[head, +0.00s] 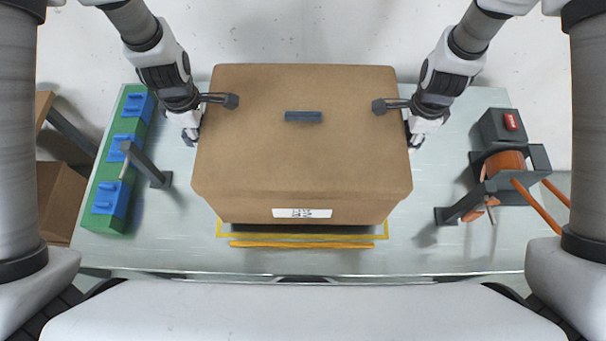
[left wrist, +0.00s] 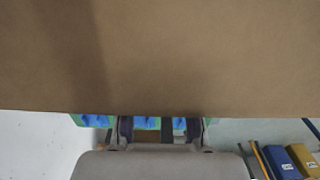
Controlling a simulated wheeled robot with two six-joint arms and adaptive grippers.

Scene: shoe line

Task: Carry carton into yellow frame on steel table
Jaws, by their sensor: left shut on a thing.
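The brown carton (head: 300,150) is closed, with a dark strip on its top and a white label on its near side. It covers the middle of the steel table (head: 430,210) and fills the upper left wrist view (left wrist: 160,60). My left gripper (head: 212,118) is shut on its left edge, one finger over the top and one outside. My right gripper (head: 398,120) holds the right edge the same way. The yellow frame (head: 300,244) shows only along the carton's near side; the rest is hidden. I cannot tell whether the carton touches the table.
A green board (head: 105,215) with blue blocks (head: 110,199) and a grey bracket stands on the left. An orange spool (head: 505,163) on a dark stand and a red-switch box (head: 502,125) stand on the right. Blue and yellow bins (left wrist: 282,162) show in the left wrist view.

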